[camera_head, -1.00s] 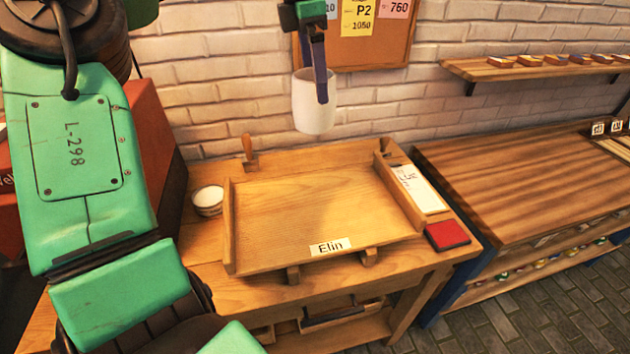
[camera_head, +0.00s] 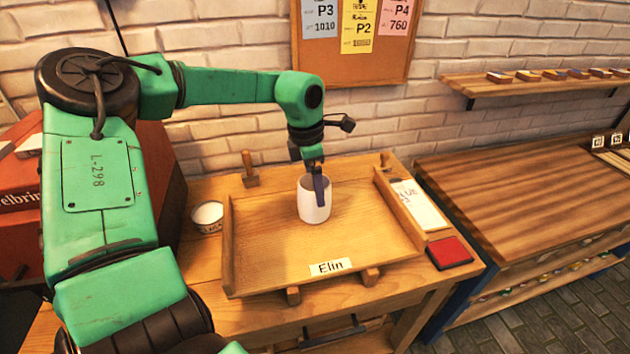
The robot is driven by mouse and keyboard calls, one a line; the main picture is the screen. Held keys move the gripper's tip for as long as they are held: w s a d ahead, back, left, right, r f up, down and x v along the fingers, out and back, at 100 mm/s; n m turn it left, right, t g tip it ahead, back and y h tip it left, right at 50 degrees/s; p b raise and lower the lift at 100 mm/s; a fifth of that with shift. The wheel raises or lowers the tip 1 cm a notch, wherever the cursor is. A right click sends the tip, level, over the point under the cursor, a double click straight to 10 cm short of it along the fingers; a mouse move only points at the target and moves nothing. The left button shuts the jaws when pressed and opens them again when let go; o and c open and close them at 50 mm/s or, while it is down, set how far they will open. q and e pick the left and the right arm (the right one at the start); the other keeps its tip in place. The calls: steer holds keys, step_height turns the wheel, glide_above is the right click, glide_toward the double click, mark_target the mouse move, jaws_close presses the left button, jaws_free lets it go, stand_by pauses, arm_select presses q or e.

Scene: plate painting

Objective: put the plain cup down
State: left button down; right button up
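The plain white cup (camera_head: 312,207) is upright over the middle of the wooden tray labelled "Elin" (camera_head: 262,276). Its base appears to be at the tray floor, but I cannot tell for sure that it touches. My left gripper (camera_head: 318,186) points down at the cup from above. One dark finger lies against the cup's near outer side and the other is hidden, seemingly inside the cup. The gripper looks shut on the cup's wall. My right gripper is not in view.
A small round white-topped tin (camera_head: 207,215) stands left of the tray. A clipboard with paper (camera_head: 421,206) and a red pad (camera_head: 449,253) lie to its right. A wooden-handled tool (camera_head: 249,168) stands behind. A striped wooden counter (camera_head: 520,195) is at the right.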

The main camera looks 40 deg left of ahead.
arm_select(q)
jaws_free()
steer(key=shift+f, duration=0.1)
